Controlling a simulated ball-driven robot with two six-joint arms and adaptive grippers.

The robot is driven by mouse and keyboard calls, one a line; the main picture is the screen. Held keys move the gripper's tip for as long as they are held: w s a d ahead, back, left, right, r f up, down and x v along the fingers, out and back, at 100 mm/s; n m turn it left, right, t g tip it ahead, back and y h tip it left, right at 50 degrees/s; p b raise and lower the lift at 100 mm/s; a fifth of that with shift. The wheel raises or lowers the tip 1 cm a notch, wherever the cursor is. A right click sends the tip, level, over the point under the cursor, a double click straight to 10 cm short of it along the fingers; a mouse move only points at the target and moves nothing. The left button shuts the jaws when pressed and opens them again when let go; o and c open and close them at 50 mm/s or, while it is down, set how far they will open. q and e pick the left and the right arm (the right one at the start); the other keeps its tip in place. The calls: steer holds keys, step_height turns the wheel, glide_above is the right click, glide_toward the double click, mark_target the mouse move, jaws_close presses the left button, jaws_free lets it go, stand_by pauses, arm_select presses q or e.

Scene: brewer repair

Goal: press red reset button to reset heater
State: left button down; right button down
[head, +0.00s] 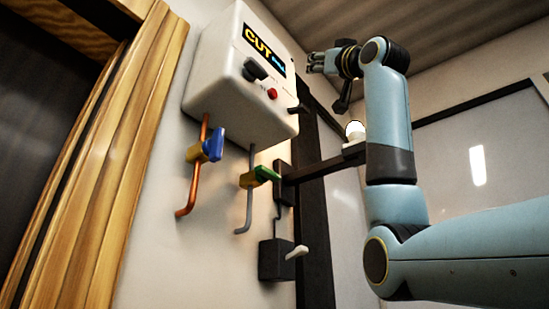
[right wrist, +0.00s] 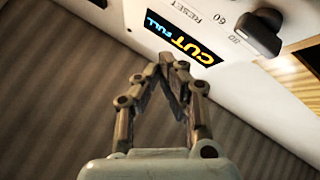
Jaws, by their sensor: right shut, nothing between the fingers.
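The white heater box (head: 235,75) hangs on the wall in the head view. Its front has a display reading CUT (head: 262,46), a dark knob (head: 255,70) and the red reset button (head: 272,93). My right gripper (head: 314,62) is shut and empty, to the right of the box and apart from the button. In the right wrist view its closed tips (right wrist: 168,62) lie just below the lit display (right wrist: 185,36). The RESET label and the knob (right wrist: 250,34) show there too, but the red button does not. My left gripper is not in view.
Below the box are a copper pipe with a blue-handled valve (head: 207,147), a grey pipe with a green-handled valve (head: 262,175), and a dark wall switch with a pale lever (head: 283,257). A wooden door frame (head: 110,150) stands at left.

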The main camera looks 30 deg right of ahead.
mark_target(273, 94)
steer(key=shift+w+d, duration=0.1)
steer(key=shift+w, duration=0.05)
steer(key=w+a+p, duration=0.3)
steer(key=w, duration=0.5)
steer(key=shift+a, duration=0.2)
stand_by(0.4)
stand_by(1.2)
steer(key=shift+w+a+p, duration=0.15)
steer(key=shift+w+p, duration=0.2)
steer(key=shift+w, duration=0.05)
